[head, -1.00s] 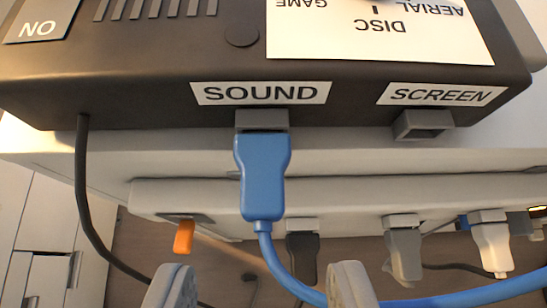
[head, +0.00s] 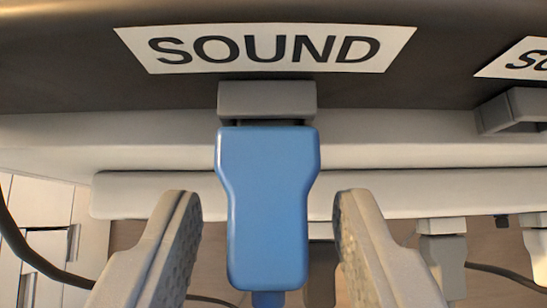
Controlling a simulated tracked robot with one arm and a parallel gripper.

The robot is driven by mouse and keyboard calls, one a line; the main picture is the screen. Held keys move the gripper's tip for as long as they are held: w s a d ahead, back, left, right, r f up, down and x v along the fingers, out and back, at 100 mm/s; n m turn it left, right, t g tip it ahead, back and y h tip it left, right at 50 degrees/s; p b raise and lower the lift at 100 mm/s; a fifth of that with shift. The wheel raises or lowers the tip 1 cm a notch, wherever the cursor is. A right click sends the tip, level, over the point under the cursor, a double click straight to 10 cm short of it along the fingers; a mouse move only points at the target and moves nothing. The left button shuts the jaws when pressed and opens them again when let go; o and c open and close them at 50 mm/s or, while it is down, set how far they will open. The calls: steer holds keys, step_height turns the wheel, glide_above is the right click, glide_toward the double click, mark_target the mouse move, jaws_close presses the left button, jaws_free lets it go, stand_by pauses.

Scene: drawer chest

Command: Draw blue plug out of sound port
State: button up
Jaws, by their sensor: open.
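The blue plug (head: 265,205) sits upright in the middle of the head view, its upper end at the grey sound port (head: 267,99) under the SOUND label (head: 268,48). A narrow dark gap shows between the plug's shoulders and the port. Its blue cable (head: 268,299) leaves the bottom edge of the view. My gripper (head: 268,225) is open, with one grey finger on each side of the plug's lower body. A gap shows between each finger and the plug.
The dark box (head: 60,70) spans the top. An empty-looking grey screen port (head: 512,110) is at the right. Pale ledges run behind the plug. Grey plugs (head: 442,255) and a white plug (head: 537,245) hang lower right. A black cable (head: 30,250) curves at left.

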jaws_close()
steer(key=shift+s+d, duration=0.1)
steer(key=shift+s, duration=1)
steer(key=shift+s+b, duration=0.15)
steer(key=shift+b, duration=0.15)
steer(key=shift+s+b, duration=1.7)
steer(key=shift+s, duration=0.2)
